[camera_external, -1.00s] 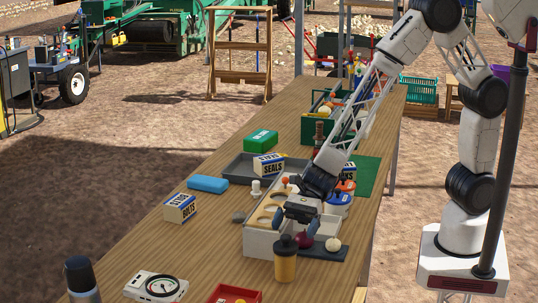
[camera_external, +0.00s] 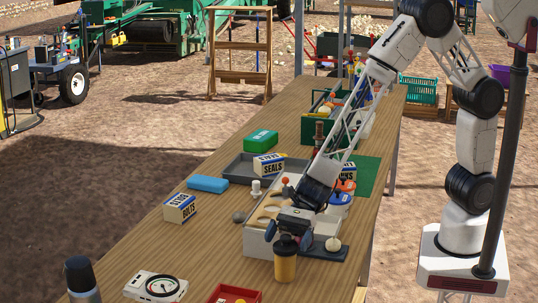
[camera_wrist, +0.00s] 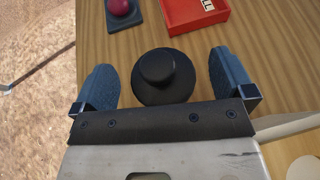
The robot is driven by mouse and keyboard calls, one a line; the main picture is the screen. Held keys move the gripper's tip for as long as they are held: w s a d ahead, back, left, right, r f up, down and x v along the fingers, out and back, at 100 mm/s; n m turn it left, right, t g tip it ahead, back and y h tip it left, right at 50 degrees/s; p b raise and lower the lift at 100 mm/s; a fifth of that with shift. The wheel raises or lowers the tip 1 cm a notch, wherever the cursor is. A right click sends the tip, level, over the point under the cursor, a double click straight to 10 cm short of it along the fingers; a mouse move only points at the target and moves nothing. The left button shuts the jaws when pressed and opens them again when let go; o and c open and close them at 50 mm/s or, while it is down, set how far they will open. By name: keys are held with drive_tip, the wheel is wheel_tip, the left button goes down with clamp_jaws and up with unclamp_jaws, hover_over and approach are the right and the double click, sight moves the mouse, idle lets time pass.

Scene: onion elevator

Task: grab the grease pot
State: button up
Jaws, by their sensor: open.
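The grease pot (camera_external: 285,265), an amber jar with a black lid, stands upright near the front of the wooden table. In the wrist view its round black lid (camera_wrist: 165,72) lies between the two blue fingers. My gripper (camera_external: 288,238) is open and points down, with one finger on each side of the lid; it also shows in the wrist view (camera_wrist: 162,76). There is a gap between the lid and each finger. How far the fingertips reach down the jar I cannot tell.
A grey sorting box (camera_external: 256,243) stands right behind the pot. A red tray (camera_external: 222,294), a dial gauge (camera_external: 158,287) and a spray can (camera_external: 80,280) are at the front left.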

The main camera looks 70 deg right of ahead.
drive_tip(key=shift+a+f, duration=0.2)
drive_tip(key=shift+a, duration=0.3)
drive_tip(key=c, duration=1.3)
drive_tip(key=shift+c, duration=0.2)
drive_tip(key=shift+r, duration=0.2)
drive_tip(key=shift+r, duration=4.85)
